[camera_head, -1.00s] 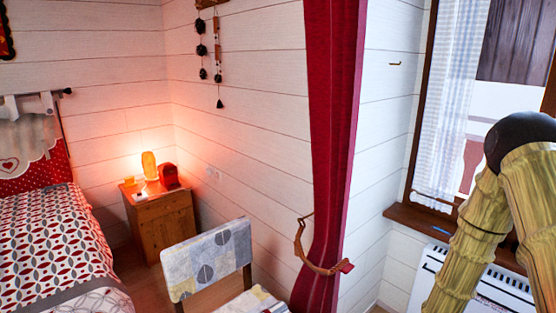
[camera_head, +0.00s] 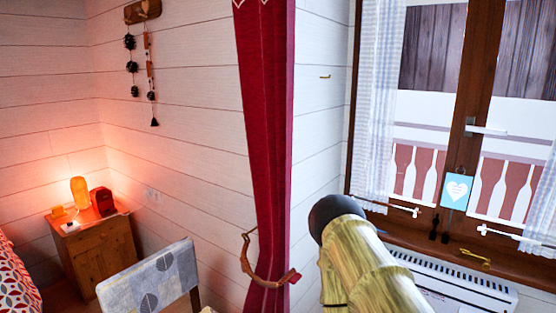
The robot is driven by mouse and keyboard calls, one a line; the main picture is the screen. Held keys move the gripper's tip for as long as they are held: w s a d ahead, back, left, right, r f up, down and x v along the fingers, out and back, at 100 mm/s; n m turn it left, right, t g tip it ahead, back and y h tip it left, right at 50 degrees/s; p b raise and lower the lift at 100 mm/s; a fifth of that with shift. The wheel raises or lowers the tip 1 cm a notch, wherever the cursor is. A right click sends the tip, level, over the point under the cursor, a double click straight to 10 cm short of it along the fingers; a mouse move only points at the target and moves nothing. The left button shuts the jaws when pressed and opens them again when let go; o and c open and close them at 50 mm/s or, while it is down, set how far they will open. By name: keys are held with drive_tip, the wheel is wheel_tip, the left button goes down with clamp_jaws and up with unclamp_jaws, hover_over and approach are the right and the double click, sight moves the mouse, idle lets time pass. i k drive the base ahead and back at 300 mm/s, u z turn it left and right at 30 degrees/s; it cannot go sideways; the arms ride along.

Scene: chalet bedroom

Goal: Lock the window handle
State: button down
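The window handle (camera_head: 488,130) is a pale lever on the brown middle upright of the window (camera_head: 470,100), at the right of the head view. The lever lies roughly level and points right. My arm, with yellow-green ribbed links and a dark rounded end, rises from the bottom centre, left of and below the handle in the picture. I cannot make out any gripper fingers. Nothing of mine is seen touching the handle.
A blue heart sign (camera_head: 456,190) hangs below the handle. A brass-coloured piece (camera_head: 475,257) lies on the sill above a white heater (camera_head: 460,286). A red curtain (camera_head: 268,130) hangs left of the window. A chair (camera_head: 150,280) and a wooden nightstand (camera_head: 100,250) stand farther left.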

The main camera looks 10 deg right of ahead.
sight(469, 127)
drive_tip(key=z, duration=1)
drive_tip(key=k, duration=1.35)
drive_tip(key=z, duration=0.2)
drive_tip(key=i, duration=1.85)
drive_tip(key=u, duration=0.65)
